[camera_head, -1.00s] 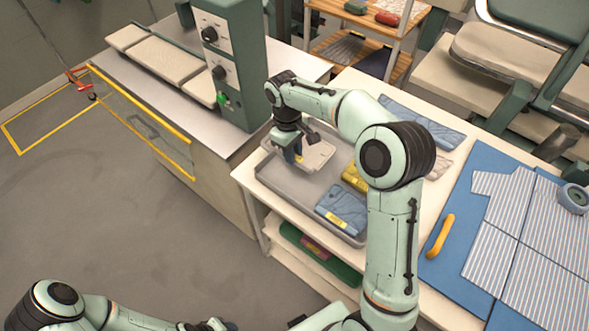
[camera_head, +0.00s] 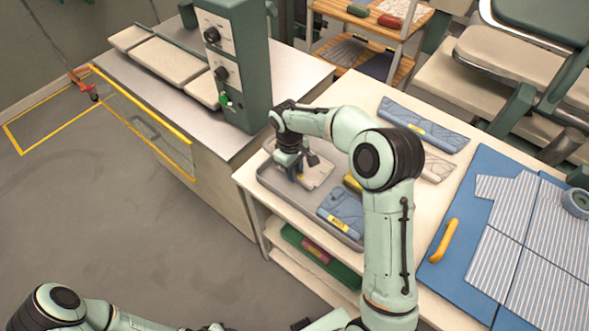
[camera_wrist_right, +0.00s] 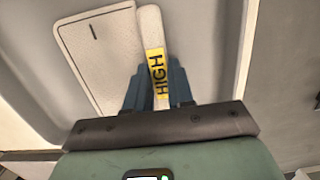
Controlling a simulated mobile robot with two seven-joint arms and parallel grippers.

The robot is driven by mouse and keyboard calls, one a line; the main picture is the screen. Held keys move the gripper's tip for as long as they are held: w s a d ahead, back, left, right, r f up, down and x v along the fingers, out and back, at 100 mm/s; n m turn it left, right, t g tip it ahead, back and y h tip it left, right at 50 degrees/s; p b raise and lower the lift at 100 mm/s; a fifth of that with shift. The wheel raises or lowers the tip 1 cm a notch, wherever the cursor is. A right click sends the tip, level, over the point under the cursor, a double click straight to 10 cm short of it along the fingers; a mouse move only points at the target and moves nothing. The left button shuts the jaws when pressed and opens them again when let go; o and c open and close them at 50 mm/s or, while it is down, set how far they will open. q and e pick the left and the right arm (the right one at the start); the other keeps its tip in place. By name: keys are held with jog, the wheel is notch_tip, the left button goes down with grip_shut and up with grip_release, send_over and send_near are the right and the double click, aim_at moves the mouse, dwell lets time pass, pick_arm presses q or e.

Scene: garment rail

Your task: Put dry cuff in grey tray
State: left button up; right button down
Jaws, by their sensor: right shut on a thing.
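The grey tray (camera_head: 268,187) lies on the cream table at the front left. My right gripper (camera_head: 297,176) is over its far left part, pointing down. In the right wrist view, my right gripper (camera_wrist_right: 158,95) is shut on a pale cuff (camera_wrist_right: 152,30) with a yellow label reading HIGH. A blue cuff (camera_head: 342,208) with a yellow label lies in the tray's near right part. Only a sliver of my left gripper (camera_head: 215,327) shows at the bottom edge.
A blue cuff (camera_head: 422,127) and a beige piece (camera_head: 438,168) lie on the table behind my right arm. A blue board (camera_head: 455,263) with striped cloth pieces (camera_head: 530,235) and a yellow handle (camera_head: 443,242) fills the right. A green machine (camera_head: 240,65) stands on the left counter.

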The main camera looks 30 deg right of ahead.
jog(key=c, duration=1)
grip_release()
pick_arm(q)
jog(key=shift+w+r+p, duration=0.9)
jog(key=shift+w+r, duration=0.2)
jog(key=shift+r, duration=0.1)
pick_arm(e)
jog(key=r, duration=0.4)
jog(key=w+r, duration=0.1)
jog(key=r, duration=0.7)
jog(key=shift+w+a+r, duration=0.1)
jog(key=shift+w+a, duration=0.05)
jog(key=shift+a, duration=0.15)
